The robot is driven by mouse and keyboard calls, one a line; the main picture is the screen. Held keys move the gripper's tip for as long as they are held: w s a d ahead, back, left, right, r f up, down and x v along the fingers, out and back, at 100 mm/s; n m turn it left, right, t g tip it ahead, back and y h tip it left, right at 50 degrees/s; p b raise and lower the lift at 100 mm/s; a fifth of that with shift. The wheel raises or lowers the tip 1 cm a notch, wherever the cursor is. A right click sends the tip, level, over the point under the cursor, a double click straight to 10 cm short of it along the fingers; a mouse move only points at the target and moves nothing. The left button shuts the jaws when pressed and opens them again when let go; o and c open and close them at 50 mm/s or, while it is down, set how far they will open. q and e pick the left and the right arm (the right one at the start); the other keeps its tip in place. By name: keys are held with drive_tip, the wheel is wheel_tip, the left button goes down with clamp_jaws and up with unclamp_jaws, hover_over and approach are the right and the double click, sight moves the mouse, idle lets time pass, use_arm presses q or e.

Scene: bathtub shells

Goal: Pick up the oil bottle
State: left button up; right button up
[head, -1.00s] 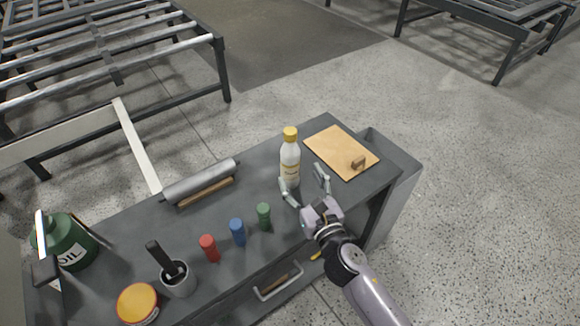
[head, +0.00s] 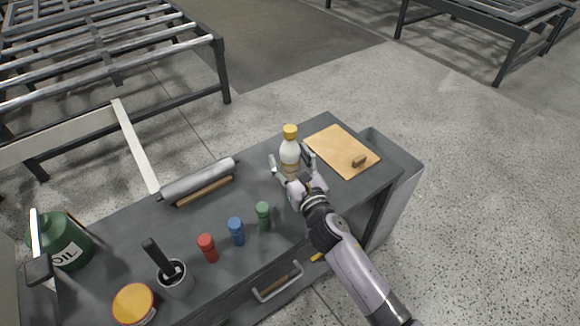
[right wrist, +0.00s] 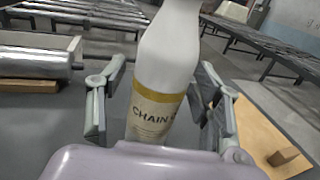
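The oil bottle (head: 290,152) is white with a yellow cap and stands upright on the dark workbench (head: 120,232). In the right wrist view the bottle (right wrist: 165,75) shows a yellow band and a label that starts with "CHAIN". My right gripper (head: 291,162) is open, with one finger on each side of the bottle. In the right wrist view a gap shows between the left finger (right wrist: 103,98) and the bottle; the right finger (right wrist: 212,105) is close to it, and I cannot tell if it touches. The bottle's base is hidden behind the gripper's palm. My left gripper is not in view.
Green (head: 263,215), blue (head: 236,231) and red (head: 207,248) cylinders stand near the front edge. A green oil can (head: 62,238) stands at the far left.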

drive_tip(key=c, duration=1.2)
drive_tip(key=shift+r, duration=0.1)
